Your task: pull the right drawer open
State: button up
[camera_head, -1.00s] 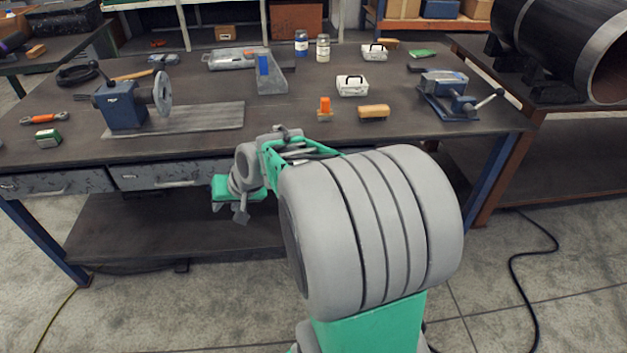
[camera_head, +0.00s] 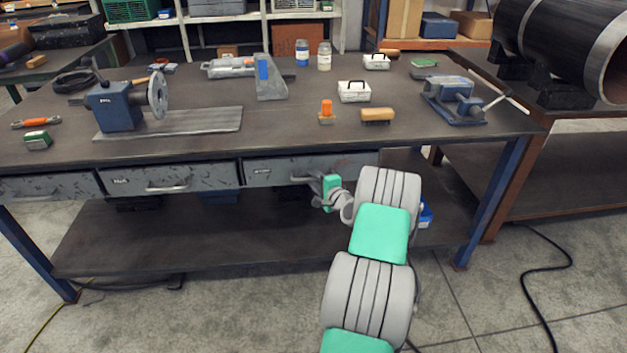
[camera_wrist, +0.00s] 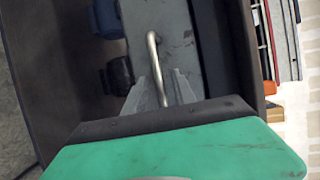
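The right drawer (camera_head: 272,171) is a scuffed grey front under the workbench top, and it looks closed, in line with the drawers to its left. Its metal bar handle (camera_head: 300,180) is partly hidden by my gripper (camera_head: 318,183) in the head view. In the wrist view the handle (camera_wrist: 152,50) runs along the grey drawer front (camera_wrist: 170,25). My gripper (camera_wrist: 160,82) has one finger on each side of the handle's near end, with gaps showing. The fingers are open around the bar; I cannot tell if either touches it.
Two other drawers, the middle one (camera_head: 200,177) and the left one (camera_head: 45,187), are closed. The workbench (camera_head: 290,130) carries a vise, a bracket, jars and small tools. A lower shelf (camera_head: 200,235) lies below. The floor in front is clear.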

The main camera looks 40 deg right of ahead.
jog(key=shift+w, duration=0.2)
grip_shut()
dwell(1.3)
